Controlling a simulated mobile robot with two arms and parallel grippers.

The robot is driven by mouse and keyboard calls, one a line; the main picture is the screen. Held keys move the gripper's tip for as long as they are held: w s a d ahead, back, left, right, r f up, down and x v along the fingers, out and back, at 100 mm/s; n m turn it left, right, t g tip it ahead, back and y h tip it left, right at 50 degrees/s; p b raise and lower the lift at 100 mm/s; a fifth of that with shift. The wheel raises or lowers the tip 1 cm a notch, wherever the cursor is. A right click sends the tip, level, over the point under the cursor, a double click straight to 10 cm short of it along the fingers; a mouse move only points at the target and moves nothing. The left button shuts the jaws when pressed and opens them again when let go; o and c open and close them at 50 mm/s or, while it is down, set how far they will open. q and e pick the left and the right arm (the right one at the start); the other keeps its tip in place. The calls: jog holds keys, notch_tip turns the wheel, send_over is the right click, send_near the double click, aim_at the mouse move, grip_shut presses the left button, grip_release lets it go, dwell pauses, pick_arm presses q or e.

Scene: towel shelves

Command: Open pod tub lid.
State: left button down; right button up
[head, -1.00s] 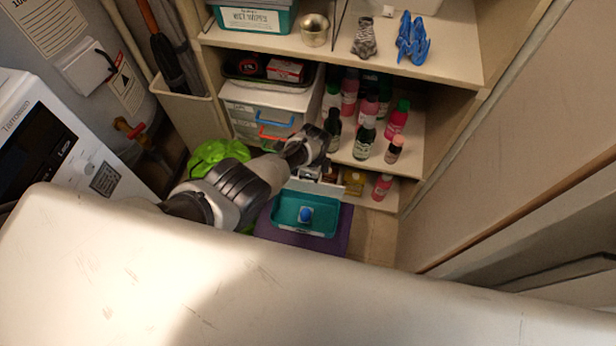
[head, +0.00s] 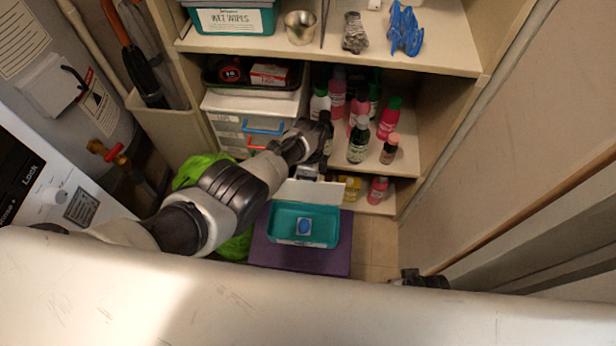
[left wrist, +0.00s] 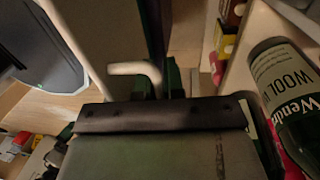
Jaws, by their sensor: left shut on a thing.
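The pod tub (head: 334,228) is a teal box on a purple surface (head: 300,260) at the foot of the shelves. Its top is uncovered, and a blue pod (head: 304,226) shows inside. The pale lid (head: 318,191) stands raised along the tub's back edge. My left gripper (head: 308,173) is at that lid, shut on it; its fingertips are small and partly hidden in the head view. The left wrist view shows the dark gripper front (left wrist: 160,85) close against a panel, with a pale hooked piece beside it. A dark part, seemingly my right gripper (head: 425,280), shows at lower right, its jaws unclear.
Several bottles (head: 358,140) stand on the shelf close behind my left arm, and a green bottle (left wrist: 292,95) is near in the left wrist view. White drawers (head: 232,125) and a bright green item (head: 195,170) are left. Bare floor (head: 375,255) lies right of the tub.

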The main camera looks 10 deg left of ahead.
pick_arm(q)
jog(key=shift+s+a+f, duration=0.15)
jog(key=shift+f, duration=0.1)
pick_arm(e)
jog(key=shift+r, duration=0.2)
pick_arm(q)
jog(key=c, duration=1.5)
grip_release()
jog(key=shift+r, duration=0.15)
jog(key=r+p, duration=0.1)
jog(key=r, duration=0.1)
jog(key=w+r+p, duration=0.1)
jog(key=r+p, duration=0.1)
jog(key=r, duration=0.1)
jog(key=shift+w+r+p, duration=0.2)
jog(key=shift+r+p, duration=0.6)
jog(key=shift+r, duration=0.55)
jog(key=shift+w+r+p, duration=0.2)
jog(key=shift+r+p, duration=0.6)
jog(key=shift+r, duration=0.55)
pick_arm(e)
jog(key=s+d+f+g, duration=0.1)
jog(key=s+d+f, duration=0.1)
jog(key=s+f, duration=1.1)
jog(key=shift+f, duration=0.85)
